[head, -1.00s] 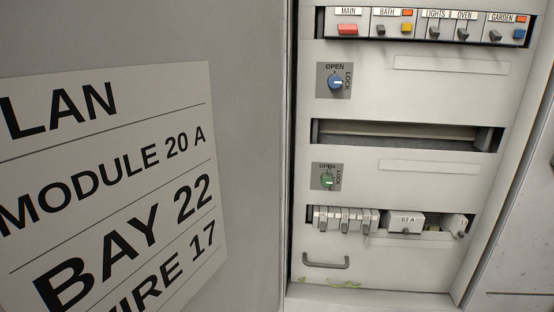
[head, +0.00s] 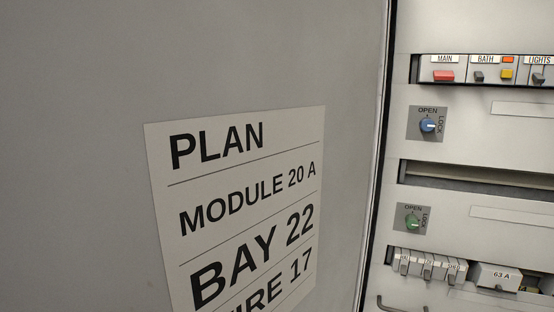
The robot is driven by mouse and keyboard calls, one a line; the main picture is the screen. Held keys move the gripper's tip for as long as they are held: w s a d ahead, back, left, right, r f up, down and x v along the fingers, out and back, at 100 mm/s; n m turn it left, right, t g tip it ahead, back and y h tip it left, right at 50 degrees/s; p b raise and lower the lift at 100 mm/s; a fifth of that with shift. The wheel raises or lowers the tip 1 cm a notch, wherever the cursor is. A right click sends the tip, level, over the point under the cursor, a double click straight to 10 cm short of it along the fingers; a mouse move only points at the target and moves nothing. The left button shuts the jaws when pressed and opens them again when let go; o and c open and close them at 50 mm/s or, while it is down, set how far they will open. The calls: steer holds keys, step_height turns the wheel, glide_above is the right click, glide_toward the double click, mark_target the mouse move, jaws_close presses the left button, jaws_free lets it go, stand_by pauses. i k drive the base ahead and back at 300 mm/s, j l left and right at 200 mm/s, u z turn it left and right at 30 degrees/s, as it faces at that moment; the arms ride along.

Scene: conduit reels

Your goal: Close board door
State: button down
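The board door (head: 262,62) is a large grey panel filling the left and middle of the head view. It stands open beside the board, with its inner edge near the board's left side. A white plan sheet (head: 245,190) on it reads PLAN, MODULE 20 A, BAY 22 and a partly cut line ending in 17. The board (head: 465,150) shows at the right, its front uncovered. My gripper is not in this view.
The board carries a top row with a red MAIN switch (head: 443,75), a blue lock knob (head: 428,125), an empty slot (head: 480,182), a green lock knob (head: 412,223) and lower breakers (head: 428,266). A handle (head: 400,305) shows at the bottom edge.

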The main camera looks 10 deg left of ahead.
mark_target(156, 155)
steer(key=j+z, duration=0.1)
steer(key=j, duration=0.3)
steer(key=k+j+z, duration=0.1)
steer(key=j, duration=0.3)
steer(key=k+j, duration=0.15)
steer(key=j, duration=0.25)
steer(key=j+z, duration=0.15)
steer(key=j, duration=0.2)
steer(key=j+z, duration=0.15)
steer(key=j, duration=0.55)
steer(key=j+u, duration=0.15)
steer(key=j, duration=0.3)
steer(key=i+j+u, duration=0.15)
steer(key=j, duration=0.3)
steer(key=j+u, duration=0.15)
steer(key=j, duration=0.3)
